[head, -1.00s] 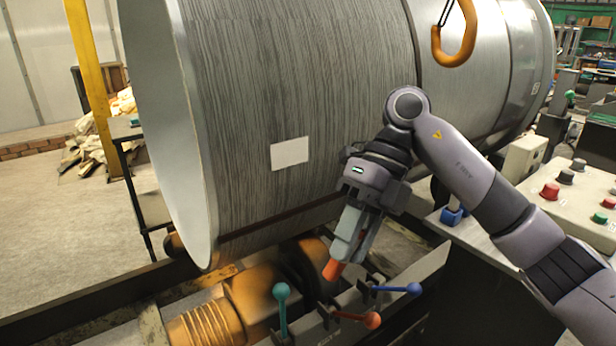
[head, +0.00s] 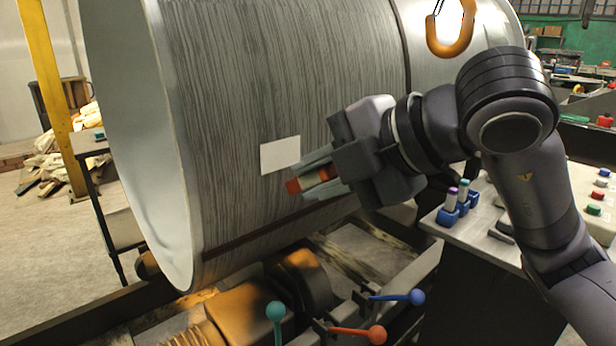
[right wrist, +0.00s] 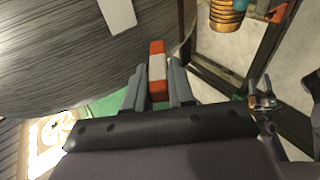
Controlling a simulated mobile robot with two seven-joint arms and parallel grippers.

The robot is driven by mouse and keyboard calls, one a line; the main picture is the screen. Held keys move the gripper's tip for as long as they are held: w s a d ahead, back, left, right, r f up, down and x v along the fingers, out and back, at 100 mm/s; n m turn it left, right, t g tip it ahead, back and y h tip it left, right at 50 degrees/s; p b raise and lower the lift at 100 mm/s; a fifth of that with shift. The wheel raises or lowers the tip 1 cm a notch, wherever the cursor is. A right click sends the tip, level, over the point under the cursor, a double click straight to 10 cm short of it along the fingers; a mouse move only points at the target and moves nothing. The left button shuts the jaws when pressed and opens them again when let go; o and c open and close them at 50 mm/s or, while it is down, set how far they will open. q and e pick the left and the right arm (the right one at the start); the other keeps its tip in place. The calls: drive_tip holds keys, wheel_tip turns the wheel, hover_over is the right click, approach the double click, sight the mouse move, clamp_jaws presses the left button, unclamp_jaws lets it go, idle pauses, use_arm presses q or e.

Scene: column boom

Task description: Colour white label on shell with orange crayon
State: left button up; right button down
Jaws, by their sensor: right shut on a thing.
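The shell (head: 240,90) is a large grey cylinder with dark streaks, lying on its side. The white label (head: 280,154) is a plain rectangle on its curved side, and it also shows at the top of the right wrist view (right wrist: 117,14). My right gripper (head: 318,180) is shut on the orange crayon (head: 294,186), which has a pale band. The crayon points left in the head view, just below and right of the label. In the right wrist view the crayon (right wrist: 157,48) stands between the two fingers. I cannot tell whether it touches the shell.
Levers with teal (head: 276,311), red (head: 377,334) and blue (head: 416,297) knobs stand below the shell. An orange hook (head: 451,45) hangs upper right. A blue holder (head: 447,217) with crayons sits on the control panel at right.

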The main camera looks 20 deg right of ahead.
drive_tip(key=shift+w+a+r, duration=0.15)
drive_tip(key=shift+w+r, duration=0.05)
drive_tip(key=shift+w+a+p, duration=0.2)
drive_tip(key=shift+w+p, duration=0.1)
drive_tip(key=shift+w, duration=0.35)
drive_tip(key=shift+w+a+p, duration=0.2)
drive_tip(key=shift+w+a, duration=0.05)
drive_tip(key=shift+w, duration=0.4)
drive_tip(key=shift+w+a+p, duration=0.15)
drive_tip(key=shift+w+a, duration=0.05)
drive_tip(key=shift+w, duration=0.4)
use_arm(q)
drive_tip(key=shift+r, duration=0.45)
use_arm(e)
drive_tip(key=shift+w+a, duration=0.25)
drive_tip(key=shift+w, duration=0.5)
use_arm(q)
drive_tip(key=shift+s+a, duration=0.1)
drive_tip(key=shift+a, duration=0.05)
use_arm(e)
drive_tip(key=shift+w+a, duration=0.25)
drive_tip(key=shift+w, duration=0.45)
use_arm(q)
drive_tip(key=shift+f+b, duration=0.65)
drive_tip(key=shift+f, duration=0.2)
use_arm(e)
drive_tip(key=w+d, duration=0.3)
drive_tip(key=d, duration=0.5)
